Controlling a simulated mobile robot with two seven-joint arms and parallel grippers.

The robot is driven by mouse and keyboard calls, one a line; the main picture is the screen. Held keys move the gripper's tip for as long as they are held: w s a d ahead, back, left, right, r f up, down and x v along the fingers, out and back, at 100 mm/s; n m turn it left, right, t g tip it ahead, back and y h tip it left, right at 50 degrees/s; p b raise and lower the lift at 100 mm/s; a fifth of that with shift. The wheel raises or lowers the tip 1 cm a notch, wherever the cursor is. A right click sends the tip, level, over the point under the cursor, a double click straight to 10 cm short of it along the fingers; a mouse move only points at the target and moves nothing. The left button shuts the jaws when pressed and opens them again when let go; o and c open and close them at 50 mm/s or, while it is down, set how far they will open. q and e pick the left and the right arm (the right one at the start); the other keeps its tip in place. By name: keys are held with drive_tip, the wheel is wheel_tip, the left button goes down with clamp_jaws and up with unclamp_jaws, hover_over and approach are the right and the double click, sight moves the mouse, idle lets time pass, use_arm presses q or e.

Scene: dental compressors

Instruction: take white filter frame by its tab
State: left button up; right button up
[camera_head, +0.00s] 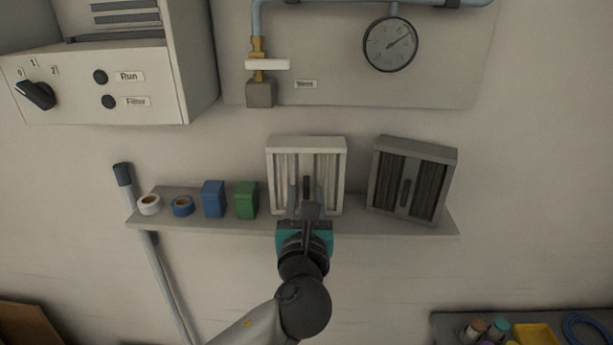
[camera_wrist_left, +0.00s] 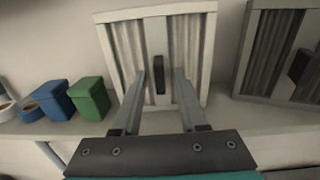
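The white filter frame (camera_head: 306,144) stands upright on the wall shelf, leaning against the wall. It also shows in the left wrist view (camera_wrist_left: 200,50). Its dark upright tab (camera_wrist_left: 159,76) is at the middle of its pleated front. My left gripper (camera_head: 305,190) is in front of the frame. In the left wrist view its two fingers are open (camera_wrist_left: 160,90), with the tips to the left and right of the tab and a gap on each side. Whether the tips reach the tab's depth is hard to tell. My right gripper is not in view.
A grey filter frame (camera_head: 433,190) with a dark tab stands to the right on the shelf (camera_head: 365,225). To the left are a green box (camera_head: 246,200), a blue box (camera_head: 213,199) and two tape rolls. A pressure gauge (camera_head: 390,45) and pipes are above.

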use_arm(q)
clamp_jaws()
idle(0.3)
drive_tip(key=shift+r, duration=0.15)
idle(0.3)
